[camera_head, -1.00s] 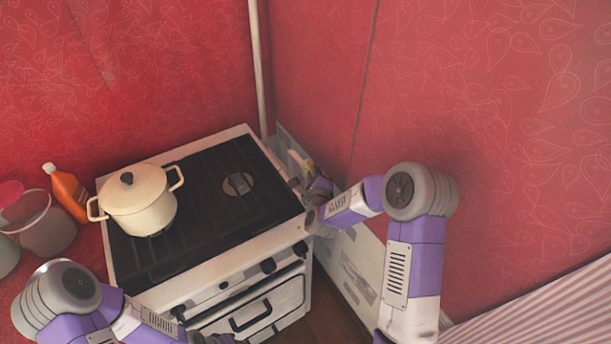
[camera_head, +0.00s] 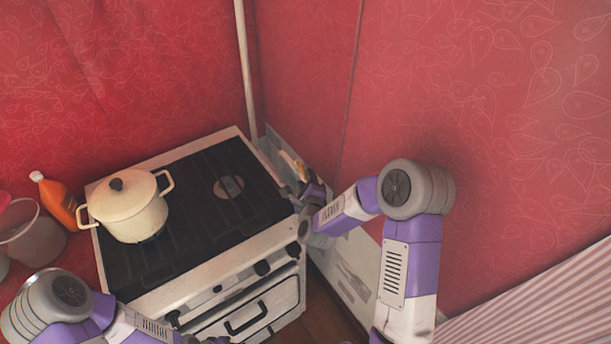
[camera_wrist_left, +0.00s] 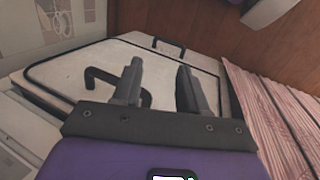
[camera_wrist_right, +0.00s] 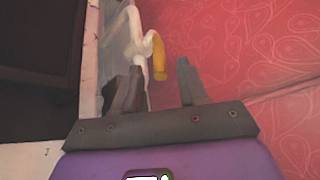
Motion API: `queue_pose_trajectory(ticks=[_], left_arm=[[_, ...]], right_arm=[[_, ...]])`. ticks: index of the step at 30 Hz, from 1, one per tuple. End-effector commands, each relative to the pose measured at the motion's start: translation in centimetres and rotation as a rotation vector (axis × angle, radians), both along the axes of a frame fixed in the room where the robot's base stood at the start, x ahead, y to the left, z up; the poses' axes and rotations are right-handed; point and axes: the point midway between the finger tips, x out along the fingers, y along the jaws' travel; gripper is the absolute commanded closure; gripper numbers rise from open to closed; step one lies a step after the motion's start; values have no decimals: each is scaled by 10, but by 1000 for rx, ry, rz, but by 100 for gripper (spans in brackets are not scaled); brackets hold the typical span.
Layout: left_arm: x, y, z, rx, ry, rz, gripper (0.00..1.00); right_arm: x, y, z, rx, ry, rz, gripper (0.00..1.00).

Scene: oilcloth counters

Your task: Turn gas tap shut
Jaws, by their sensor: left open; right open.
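The gas tap's yellow lever (camera_wrist_right: 158,57) sits on a white pipe (camera_wrist_right: 134,48) beside the stove, against the wall, in the right wrist view. In the head view the tap (camera_head: 291,161) is a small pale and orange shape behind the stove's right side, partly hidden by my right gripper (camera_head: 305,182). In the right wrist view my right gripper (camera_wrist_right: 158,84) is open and empty, with the lever beyond the fingertips, between them in the picture. My left gripper (camera_wrist_left: 160,70) is open and empty in front of the stove's oven door (camera_wrist_left: 65,75).
The stove (camera_head: 190,272) fills the corner, with a cream pot (camera_head: 128,212) on its left. An orange bottle (camera_head: 58,203) and a bucket (camera_head: 30,238) stand left of it. A pale panel (camera_head: 350,262) lines the right wall. A striped cloth (camera_head: 540,305) lies at lower right.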

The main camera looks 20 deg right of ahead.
Motion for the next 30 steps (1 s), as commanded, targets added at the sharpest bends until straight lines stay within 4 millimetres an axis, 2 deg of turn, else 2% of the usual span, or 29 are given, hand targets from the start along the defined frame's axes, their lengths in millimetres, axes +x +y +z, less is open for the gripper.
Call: queue_pose_trajectory(ticks=[3,9,22,26,30], left_arm=[[0,0,1,0,0,0,57],[0,0,2,0,0,0,57],[0,0,1,0,0,0,57],[0,0,-4,0,0,0,57],[0,0,-13,0,0,0,57]], right_arm=[[-18,6,5,-1,1,2,58],[-37,12,9,-1,-1,2,58],[-39,12,10,-17,-3,12,58],[-31,10,13,-141,-5,99,58],[-21,4,17,-401,1,263,58]])
